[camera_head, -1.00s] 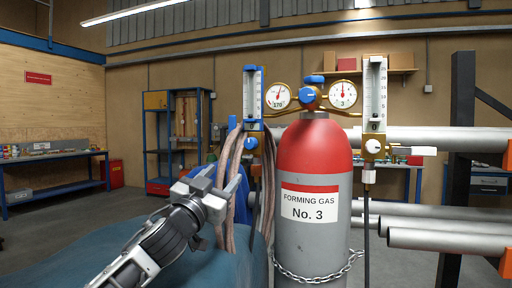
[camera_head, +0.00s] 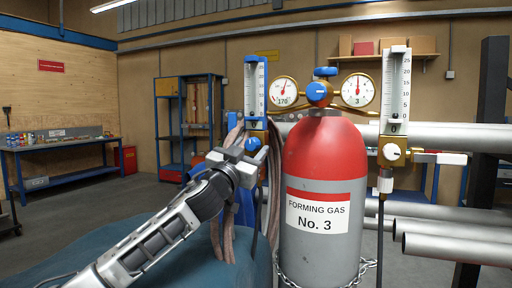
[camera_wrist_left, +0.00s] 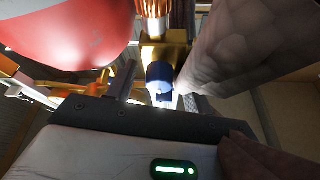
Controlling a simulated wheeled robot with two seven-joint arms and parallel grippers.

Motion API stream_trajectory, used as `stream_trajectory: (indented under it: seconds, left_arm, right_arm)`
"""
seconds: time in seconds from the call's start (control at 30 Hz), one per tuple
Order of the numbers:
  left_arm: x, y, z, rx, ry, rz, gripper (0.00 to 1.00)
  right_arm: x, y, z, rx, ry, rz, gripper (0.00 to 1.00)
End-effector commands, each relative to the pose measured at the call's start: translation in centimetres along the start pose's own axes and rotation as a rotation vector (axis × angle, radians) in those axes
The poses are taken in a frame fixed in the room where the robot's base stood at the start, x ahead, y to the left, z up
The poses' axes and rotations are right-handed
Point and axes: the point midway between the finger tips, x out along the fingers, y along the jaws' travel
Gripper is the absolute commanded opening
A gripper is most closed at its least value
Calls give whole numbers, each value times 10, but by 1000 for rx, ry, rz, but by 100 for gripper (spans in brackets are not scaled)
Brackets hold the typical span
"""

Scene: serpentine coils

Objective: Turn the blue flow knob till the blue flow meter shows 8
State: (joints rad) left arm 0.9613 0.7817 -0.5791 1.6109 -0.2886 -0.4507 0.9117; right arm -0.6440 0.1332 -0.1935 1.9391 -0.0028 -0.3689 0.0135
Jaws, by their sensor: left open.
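The blue flow meter (camera_head: 255,85) is an upright clear tube with a blue back, left of the gas cylinder. Its dark float sits near the bottom of the scale; the exact reading is too small to tell. The blue flow knob (camera_head: 253,145) is on the brass block below the tube. My left gripper (camera_head: 243,158) is just below and in front of the knob, partly covering it. The gripper is open and holds nothing. My right gripper is out of view.
The red-topped gas cylinder (camera_head: 322,160) stands close on the right, with a chain around it. A second flow meter (camera_head: 396,90) with a white knob (camera_head: 392,152) is further right. Brown hoses (camera_head: 224,215) hang below the blue meter. A blue rounded surface (camera_head: 180,265) lies below.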

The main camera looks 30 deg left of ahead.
Motion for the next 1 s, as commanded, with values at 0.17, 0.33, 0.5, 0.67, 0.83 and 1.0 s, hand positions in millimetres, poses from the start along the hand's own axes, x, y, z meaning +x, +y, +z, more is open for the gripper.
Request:
stream_trajectory:
  seconds: [0.17,0.33,0.5,0.67,0.83,1.0]
  left_arm:
    - [0,0,0,0,0,0,51]
    - [0,0,0,0,0,0,15]
    - [0,0,0,1,1,0,7]
    - [0,-1,0,20,1,6,7]
    - [0,-2,-1,80,4,30,7]
    - [0,-4,-1,190,8,73,7]
  right_arm:
    - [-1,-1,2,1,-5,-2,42]
    - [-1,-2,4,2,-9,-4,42]
    - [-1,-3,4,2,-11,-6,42]
    - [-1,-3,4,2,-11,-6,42]
    - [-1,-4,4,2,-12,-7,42]
    - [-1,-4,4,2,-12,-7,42]
